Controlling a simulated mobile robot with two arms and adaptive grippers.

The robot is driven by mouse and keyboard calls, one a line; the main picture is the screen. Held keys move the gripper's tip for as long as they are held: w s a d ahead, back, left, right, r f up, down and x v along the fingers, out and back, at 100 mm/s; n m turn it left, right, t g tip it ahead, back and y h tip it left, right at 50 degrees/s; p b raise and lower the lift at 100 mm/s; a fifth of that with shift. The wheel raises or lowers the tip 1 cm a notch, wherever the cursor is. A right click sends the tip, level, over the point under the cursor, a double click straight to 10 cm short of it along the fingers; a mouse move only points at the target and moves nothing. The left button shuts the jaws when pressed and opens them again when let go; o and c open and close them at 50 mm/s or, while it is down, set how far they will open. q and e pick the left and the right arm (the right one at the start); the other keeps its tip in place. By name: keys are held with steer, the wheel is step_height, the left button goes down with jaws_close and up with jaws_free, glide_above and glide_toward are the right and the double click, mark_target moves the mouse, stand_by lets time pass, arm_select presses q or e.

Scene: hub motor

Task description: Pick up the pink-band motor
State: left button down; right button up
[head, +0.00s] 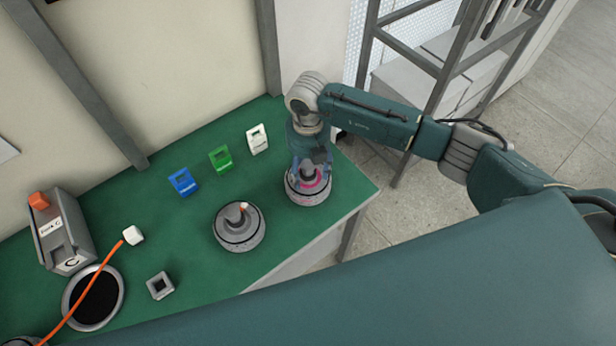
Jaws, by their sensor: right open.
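The pink-band motor (307,192) stands upright near the right end of the green table. It is a grey round motor with a pink ring around its upper part. My right gripper (311,173) points down from above and its open fingers are around the top of the motor. The fingers hide part of the motor, and I cannot tell whether they touch it. A second grey motor (239,228) with an orange-tipped shaft stands to the left. My left gripper is not in view.
Blue (183,181), green (221,159) and white (257,139) blocks stand behind the motors on the green table (205,205). A grey square part (160,286), a black-centred ring (93,298), an orange cable (95,277) and a grey box (61,234) are at left.

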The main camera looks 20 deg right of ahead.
jaws_close()
steer(key=shift+w+r, duration=0.15)
steer(key=shift+r, duration=0.1)
